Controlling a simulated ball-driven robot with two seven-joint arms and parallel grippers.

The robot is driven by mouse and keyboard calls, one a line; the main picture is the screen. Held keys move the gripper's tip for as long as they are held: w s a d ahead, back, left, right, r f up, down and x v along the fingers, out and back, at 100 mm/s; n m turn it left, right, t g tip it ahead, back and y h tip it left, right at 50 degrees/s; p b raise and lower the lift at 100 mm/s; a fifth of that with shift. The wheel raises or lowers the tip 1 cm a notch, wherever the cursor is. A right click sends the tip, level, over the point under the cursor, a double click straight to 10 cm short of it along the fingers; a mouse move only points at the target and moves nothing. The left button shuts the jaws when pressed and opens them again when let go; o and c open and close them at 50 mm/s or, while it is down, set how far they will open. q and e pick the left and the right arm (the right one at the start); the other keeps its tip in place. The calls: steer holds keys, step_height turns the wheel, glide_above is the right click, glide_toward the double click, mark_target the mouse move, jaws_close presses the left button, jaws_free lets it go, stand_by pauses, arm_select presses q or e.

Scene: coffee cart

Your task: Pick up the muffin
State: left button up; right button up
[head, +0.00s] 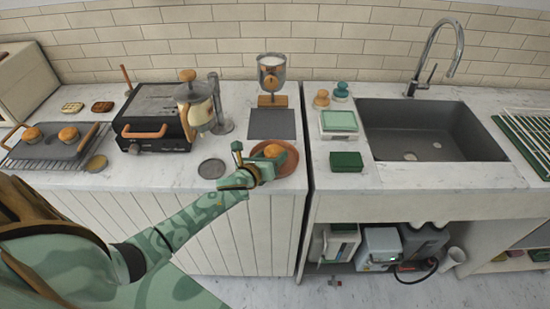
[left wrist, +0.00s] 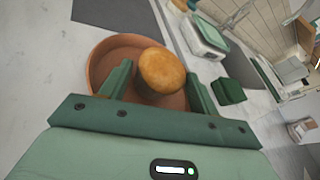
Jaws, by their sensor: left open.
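A golden-brown muffin (head: 274,150) sits on a round terracotta plate (head: 289,167) near the right end of the left counter. In the left wrist view the muffin (left wrist: 161,70) lies on the plate (left wrist: 101,62), just beyond and between my green fingertips. My left gripper (head: 253,163) is open at the plate's left side, with its fingers over the plate (left wrist: 155,82). Whether a finger touches the muffin I cannot tell. Part of the plate is hidden behind the gripper. My right gripper is not in view.
A dark mat (head: 272,124) lies behind the plate, with a glass-topped wooden stand (head: 271,82) beyond it. A black toaster-like appliance (head: 155,117) and a French press (head: 195,106) stand left. A green box (head: 346,162) and the sink (head: 428,130) are right, across a gap.

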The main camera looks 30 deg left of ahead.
arm_select(q)
steer(key=shift+s+r, duration=0.1)
steer(key=c, duration=0.7)
steer(key=shift+c, duration=0.2)
